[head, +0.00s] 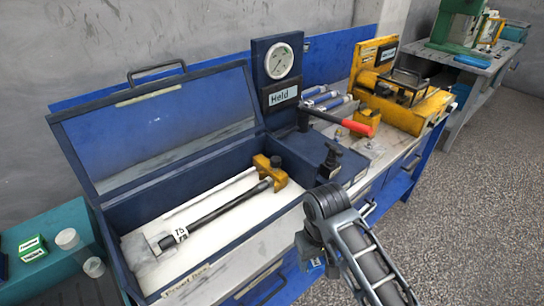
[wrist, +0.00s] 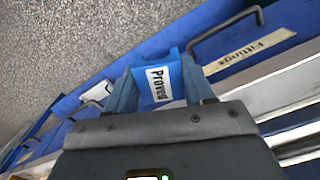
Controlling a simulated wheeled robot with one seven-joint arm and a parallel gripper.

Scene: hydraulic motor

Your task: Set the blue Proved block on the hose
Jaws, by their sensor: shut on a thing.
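The blue Proved block (wrist: 176,72), with a white label reading "Proved", is between the fingers of my gripper (wrist: 162,88) in the wrist view. My gripper is shut on it. In the head view my gripper (head: 312,258) hangs in front of the bench, right of the open box, and the block is mostly hidden there. The hose (head: 218,208) is a black tube lying in the open blue Proof Box (head: 232,248). A white tag (head: 180,235) is at its near-left end. Its far end meets a yellow fitting (head: 270,172).
The box's raised lid (head: 160,115) stands behind the hose. A gauge panel labelled Held (head: 280,70) and a red-handled lever (head: 340,123) stand to the right. A drawer labelled Fittings (wrist: 250,48) with a handle is close by my gripper. Green boxes (head: 33,248) are at left.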

